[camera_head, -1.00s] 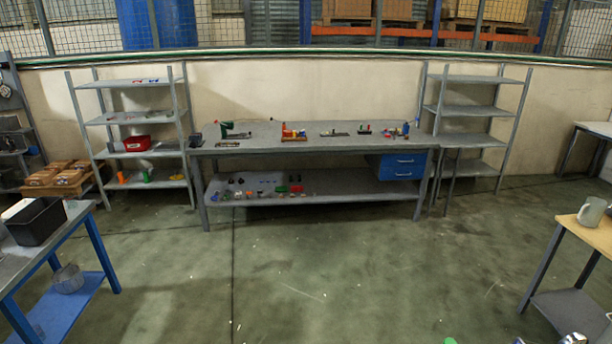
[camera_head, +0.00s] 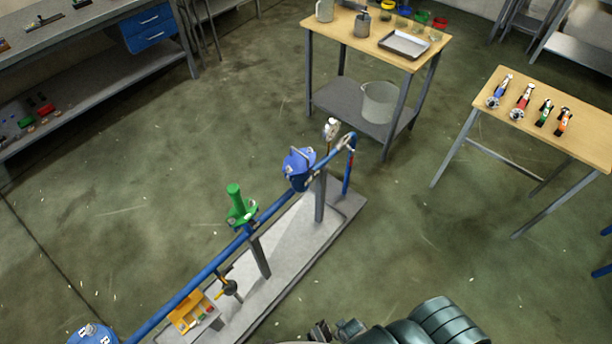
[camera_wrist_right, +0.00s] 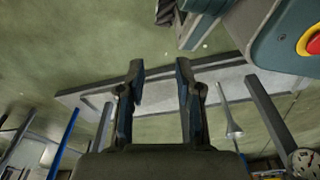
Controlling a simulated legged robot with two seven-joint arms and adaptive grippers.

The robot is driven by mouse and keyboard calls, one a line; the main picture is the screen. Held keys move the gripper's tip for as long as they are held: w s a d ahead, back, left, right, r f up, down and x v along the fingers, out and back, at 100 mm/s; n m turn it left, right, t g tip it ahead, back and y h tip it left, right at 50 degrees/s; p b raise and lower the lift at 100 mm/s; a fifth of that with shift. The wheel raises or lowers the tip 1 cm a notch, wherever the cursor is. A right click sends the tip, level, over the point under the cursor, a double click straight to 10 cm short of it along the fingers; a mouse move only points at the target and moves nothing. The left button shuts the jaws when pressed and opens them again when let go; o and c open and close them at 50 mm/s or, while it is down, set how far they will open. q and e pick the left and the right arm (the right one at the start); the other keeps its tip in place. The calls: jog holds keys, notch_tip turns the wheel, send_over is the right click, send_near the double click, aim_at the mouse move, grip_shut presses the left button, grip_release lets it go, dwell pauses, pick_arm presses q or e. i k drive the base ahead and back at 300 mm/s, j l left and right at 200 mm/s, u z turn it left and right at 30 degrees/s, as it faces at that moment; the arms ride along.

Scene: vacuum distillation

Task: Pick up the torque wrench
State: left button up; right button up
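Several slim tools with coloured handles lie in a row on the small wooden-topped table (camera_head: 590,148) at the right of the head view. They are a blue one (camera_head: 500,90), a red one (camera_head: 522,101), a green one (camera_head: 544,112) and an orange one (camera_head: 564,121). They are too small for me to tell which is a torque wrench. My right gripper (camera_wrist_right: 160,84) is open and empty in the right wrist view, over the floor and a grey base plate. My left gripper cannot be made out with certainty.
A blue pipe rig (camera_head: 205,275) with a green-handled valve (camera_head: 238,205) stands on a grey base plate (camera_head: 345,203) just ahead. Another wooden table (camera_head: 345,30) with a metal tray (camera_head: 404,44) stands beyond. Open floor lies between the rig and the tool table.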

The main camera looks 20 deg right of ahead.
aim_at(507, 78)
jog(key=l+z, duration=0.15)
jog(key=z, duration=1.95)
jog(key=i+l, duration=0.2)
jog(key=i, duration=0.2)
jog(key=i+l, duration=0.2)
jog(key=i, duration=0.15)
jog(key=i+l, duration=0.15)
jog(key=i, duration=0.25)
jog(key=u, duration=0.05)
